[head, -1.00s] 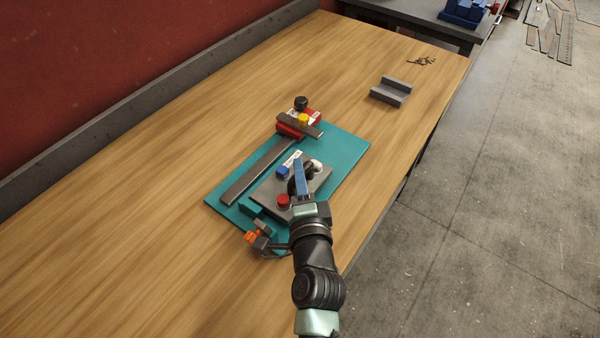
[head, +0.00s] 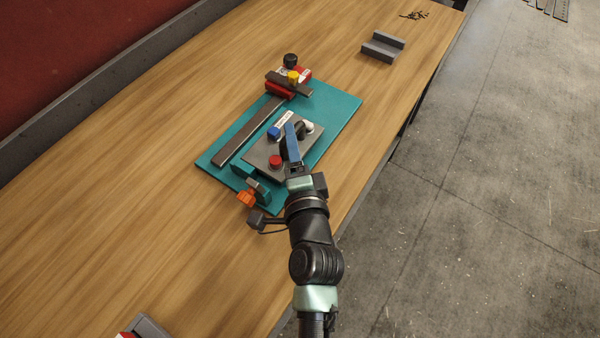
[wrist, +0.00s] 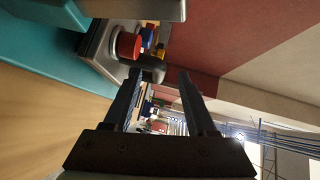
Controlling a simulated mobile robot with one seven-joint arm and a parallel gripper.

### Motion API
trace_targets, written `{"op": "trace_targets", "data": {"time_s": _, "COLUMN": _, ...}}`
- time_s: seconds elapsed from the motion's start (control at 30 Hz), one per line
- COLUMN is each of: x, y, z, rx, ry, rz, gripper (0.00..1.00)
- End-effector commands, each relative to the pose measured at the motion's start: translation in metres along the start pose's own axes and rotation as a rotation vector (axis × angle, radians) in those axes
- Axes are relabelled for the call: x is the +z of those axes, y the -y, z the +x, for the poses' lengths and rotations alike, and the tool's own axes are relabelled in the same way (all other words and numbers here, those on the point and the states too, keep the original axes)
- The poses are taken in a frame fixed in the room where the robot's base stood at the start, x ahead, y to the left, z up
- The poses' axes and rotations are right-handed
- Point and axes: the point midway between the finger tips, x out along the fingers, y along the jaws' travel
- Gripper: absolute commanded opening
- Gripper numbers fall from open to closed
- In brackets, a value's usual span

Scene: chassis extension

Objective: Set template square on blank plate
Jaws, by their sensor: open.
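A grey square plate (head: 258,157) carrying red, blue, white and black knobs and a white label lies on a teal board (head: 343,105). I cannot tell whether this is one plate or a template on a blank. The red knob (head: 275,161) is at its near side, the blue knob (head: 273,132) at its left. My gripper (head: 291,133) is over the plate's right half, its blue finger in front of the black knob (head: 301,129). In the wrist view my gripper (wrist: 159,74) is open, its dark fingers apart and nothing held; the black knob (wrist: 148,66) shows beyond the left fingertip.
A long grey bar (head: 240,138) lies along the board's left, with a red clamp block (head: 280,90) at its far end. An orange-tipped clamp (head: 246,198) is at the near corner. A grey channel block (head: 382,48) stands farther back. The wooden bench (head: 130,200) is clear at left.

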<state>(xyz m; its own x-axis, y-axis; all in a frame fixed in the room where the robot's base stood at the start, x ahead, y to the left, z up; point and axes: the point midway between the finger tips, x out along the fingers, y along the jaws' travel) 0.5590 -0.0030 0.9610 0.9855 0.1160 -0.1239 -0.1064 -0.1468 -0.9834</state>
Motion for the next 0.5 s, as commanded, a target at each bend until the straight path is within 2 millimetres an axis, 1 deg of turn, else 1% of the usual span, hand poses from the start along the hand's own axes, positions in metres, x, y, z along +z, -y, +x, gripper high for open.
{"op": "trace_targets", "data": {"time_s": 0.03, "x": 0.000, "y": -0.003, "z": -0.011, "rx": 0.002, "ry": -0.001, "rz": 0.001, "gripper": 0.57}}
{"op": "trace_targets", "data": {"time_s": 0.1, "x": 0.000, "y": -0.002, "z": -0.026, "rx": 0.002, "ry": -0.002, "rz": 0.000, "gripper": 0.57}}
{"op": "trace_targets", "data": {"time_s": 0.3, "x": 0.000, "y": -0.003, "z": -0.063, "rx": 0.002, "ry": -0.001, "rz": 0.000, "gripper": 0.57}}
{"op": "trace_targets", "data": {"time_s": 0.4, "x": 0.000, "y": -0.001, "z": -0.079, "rx": 0.000, "ry": -0.001, "rz": 0.000, "gripper": 0.57}}
{"op": "trace_targets", "data": {"time_s": 0.5, "x": 0.000, "y": -0.001, "z": -0.090, "rx": 0.000, "ry": 0.000, "rz": 0.001, "gripper": 0.57}}
